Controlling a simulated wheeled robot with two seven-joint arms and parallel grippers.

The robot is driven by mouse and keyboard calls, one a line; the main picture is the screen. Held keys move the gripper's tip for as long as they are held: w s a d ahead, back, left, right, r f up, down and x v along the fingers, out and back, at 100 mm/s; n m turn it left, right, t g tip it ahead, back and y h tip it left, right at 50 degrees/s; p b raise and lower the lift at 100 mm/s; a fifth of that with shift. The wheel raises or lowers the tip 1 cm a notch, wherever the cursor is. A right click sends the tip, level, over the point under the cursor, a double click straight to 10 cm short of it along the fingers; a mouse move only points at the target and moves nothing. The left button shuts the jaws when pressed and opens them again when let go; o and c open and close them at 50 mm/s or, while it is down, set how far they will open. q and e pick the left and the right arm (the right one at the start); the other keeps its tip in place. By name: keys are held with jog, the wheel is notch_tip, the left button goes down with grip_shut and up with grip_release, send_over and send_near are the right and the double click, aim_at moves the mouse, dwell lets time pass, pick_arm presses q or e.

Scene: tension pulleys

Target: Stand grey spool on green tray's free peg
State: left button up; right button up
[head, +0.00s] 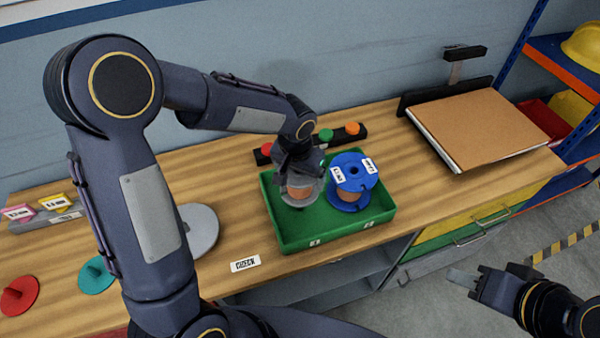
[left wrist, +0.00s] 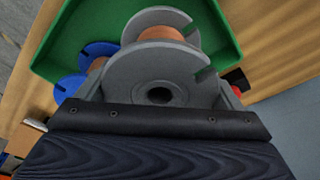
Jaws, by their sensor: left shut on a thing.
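The grey spool (head: 301,194), with a copper-coloured winding, is upright inside the left half of the green tray (head: 318,243). My left gripper (head: 298,170) is above it and shut on its upper part. In the left wrist view the grey spool (left wrist: 152,75) sits between the two fingers, its slotted flange and centre hole facing the camera. A blue spool (head: 354,175) with white labels stands in the tray's right half. The tray's free peg is hidden, so I cannot tell whether the grey spool rests on it. My right gripper (head: 468,280) is off the table at lower right, its jaws unclear.
Behind the tray is a dark bar with red, green and orange knobs (head: 326,135). A grey disc (head: 199,229), teal disc (head: 97,272) and red disc (head: 19,295) lie at left. A cardboard-topped board (head: 478,128) is at right. The table between tray and board is clear.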

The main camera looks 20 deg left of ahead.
pick_arm(q)
jog(key=shift+r, duration=0.1)
dwell(0.6)
jog(key=shift+f+b, duration=0.2)
jog(key=shift+b, duration=0.15)
jog(key=shift+f+b, duration=1.3)
jog(key=shift+f, duration=0.05)
jog(key=shift+f, duration=0.1)
dwell(0.4)
jog(key=shift+f+b, duration=1.4)
jog(key=shift+b, duration=0.15)
jog(key=shift+f, duration=0.1)
jog(key=shift+f+b, duration=1.25)
jog(key=shift+b, duration=0.05)
jog(key=shift+r, duration=0.1)
